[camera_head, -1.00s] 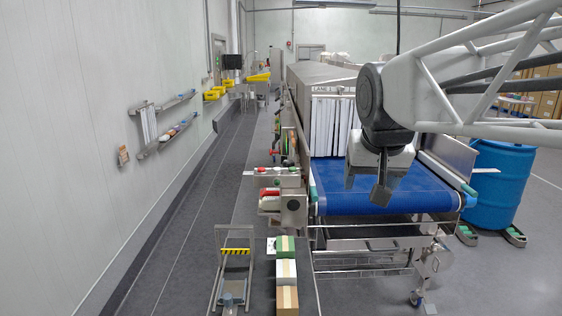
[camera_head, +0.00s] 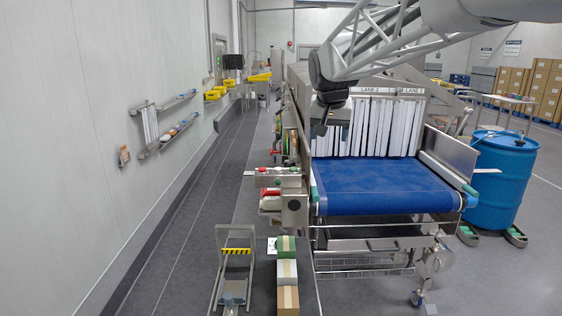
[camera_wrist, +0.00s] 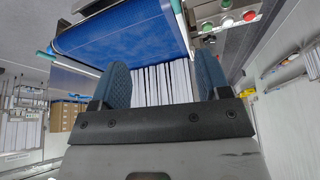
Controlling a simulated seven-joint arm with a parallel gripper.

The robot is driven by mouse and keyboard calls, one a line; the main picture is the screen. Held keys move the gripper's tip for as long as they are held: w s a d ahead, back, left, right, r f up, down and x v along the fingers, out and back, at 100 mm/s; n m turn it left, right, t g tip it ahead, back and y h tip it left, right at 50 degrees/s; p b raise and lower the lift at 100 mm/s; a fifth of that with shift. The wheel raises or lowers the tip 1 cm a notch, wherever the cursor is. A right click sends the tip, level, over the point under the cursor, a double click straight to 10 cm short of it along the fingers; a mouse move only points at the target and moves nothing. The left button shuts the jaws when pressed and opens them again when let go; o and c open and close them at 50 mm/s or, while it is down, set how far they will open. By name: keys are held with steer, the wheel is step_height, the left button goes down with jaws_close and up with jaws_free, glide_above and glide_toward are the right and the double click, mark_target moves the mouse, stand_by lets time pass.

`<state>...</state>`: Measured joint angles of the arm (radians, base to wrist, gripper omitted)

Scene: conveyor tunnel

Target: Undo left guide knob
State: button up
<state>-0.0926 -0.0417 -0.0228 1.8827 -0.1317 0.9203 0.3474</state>
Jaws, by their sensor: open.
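The blue conveyor belt (camera_head: 385,188) runs out of the tunnel behind white strip curtains (camera_head: 375,128). A small green piece (camera_head: 314,193) sits at the belt's left side near its front end; I cannot tell for sure that it is the left guide knob. A similar green piece (camera_head: 470,190) sits at the right side. My gripper (camera_head: 320,130) hangs above the belt's left rear, before the curtain, apart from the green pieces. In the wrist view its two blue fingers (camera_wrist: 163,78) are spread and empty, with belt and curtain strips beyond them.
A control box (camera_head: 293,205) with red, white and green buttons stands left of the belt. Stacked boxes (camera_head: 287,270) lie on a surface at the front. A blue drum (camera_head: 498,180) stands at the right. The belt top is clear.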

steer(key=w+a+f, duration=0.2)
steer(key=w, duration=0.6)
steer(key=w+a+f, duration=0.2)
steer(key=w+f, duration=0.1)
steer(key=w, duration=0.6)
steer(key=m, duration=0.2)
glide_toward(290, 161)
steer(key=f, duration=0.1)
steer(key=shift+w+a+h, duration=0.35)
steer(key=shift+w+h, duration=0.05)
steer(key=shift+f, duration=0.2)
steer(key=shift+x, duration=3.75)
steer(key=shift+s, duration=0.15)
steer(key=shift+c, duration=0.2)
steer(key=shift+d, duration=0.1)
steer(key=c, duration=0.9)
